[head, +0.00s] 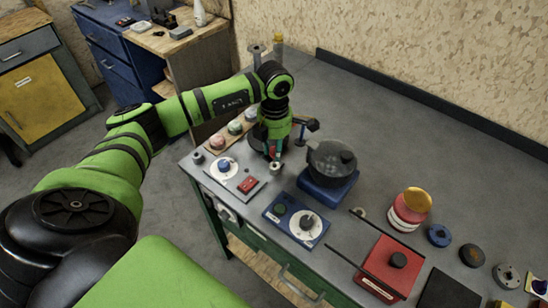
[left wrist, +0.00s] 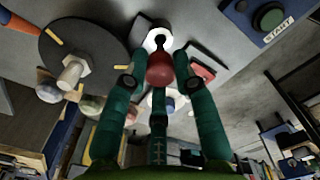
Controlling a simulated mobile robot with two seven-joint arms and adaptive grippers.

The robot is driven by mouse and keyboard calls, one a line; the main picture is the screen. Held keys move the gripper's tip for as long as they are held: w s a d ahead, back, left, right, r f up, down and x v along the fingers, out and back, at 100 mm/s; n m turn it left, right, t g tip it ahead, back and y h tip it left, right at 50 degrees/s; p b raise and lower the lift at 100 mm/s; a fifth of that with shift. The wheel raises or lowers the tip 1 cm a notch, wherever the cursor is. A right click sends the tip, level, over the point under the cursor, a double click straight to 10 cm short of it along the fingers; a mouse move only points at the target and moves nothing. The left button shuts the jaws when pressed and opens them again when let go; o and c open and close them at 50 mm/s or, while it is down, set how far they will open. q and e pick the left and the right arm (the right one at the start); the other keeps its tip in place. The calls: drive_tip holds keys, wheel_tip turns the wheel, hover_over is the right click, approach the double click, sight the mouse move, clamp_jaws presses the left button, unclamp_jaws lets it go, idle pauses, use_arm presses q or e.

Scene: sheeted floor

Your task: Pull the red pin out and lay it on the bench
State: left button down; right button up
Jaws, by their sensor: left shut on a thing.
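The red pin shows in the left wrist view as a rounded red head (left wrist: 160,71) between the green fingers of my left gripper (left wrist: 160,75). The fingers are shut on it. A white ring with a dark opening (left wrist: 158,40) lies just beyond the pin head; I cannot tell whether the pin is still in a hole. In the head view my left gripper (head: 270,154) points down over the near-left part of the grey bench (head: 300,92), and its fingers mostly hide the pin. My right gripper is not in view.
A dark disc with a pale hex nut (left wrist: 72,72) is close beside the gripper. A dial panel with a red switch (head: 247,185), a pot on a blue base (head: 331,160), a blue panel (head: 295,220) and a red box (head: 390,265) stand nearby. The bench's back middle is clear.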

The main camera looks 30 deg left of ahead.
use_arm(q)
drive_tip(key=shift+r, duration=0.45)
drive_tip(key=shift+r+p, duration=1.3)
drive_tip(key=shift+r, duration=0.55)
drive_tip(key=shift+d, duration=0.1)
drive_tip(key=shift+d+m, duration=0.2)
drive_tip(key=shift+m, duration=0.1)
drive_tip(key=s+d+r+m+b, duration=0.2)
drive_tip(key=s+d+m, duration=0.3)
drive_tip(key=m, duration=0.9)
drive_tip(key=s+d+r+m+b, duration=0.2)
drive_tip(key=s+d+m, duration=0.3)
drive_tip(key=m, duration=0.9)
drive_tip(key=shift+d+r+b, duration=0.25)
drive_tip(key=shift+d+b, duration=0.05)
drive_tip(key=shift+d, duration=0.7)
drive_tip(key=shift+f, duration=0.1)
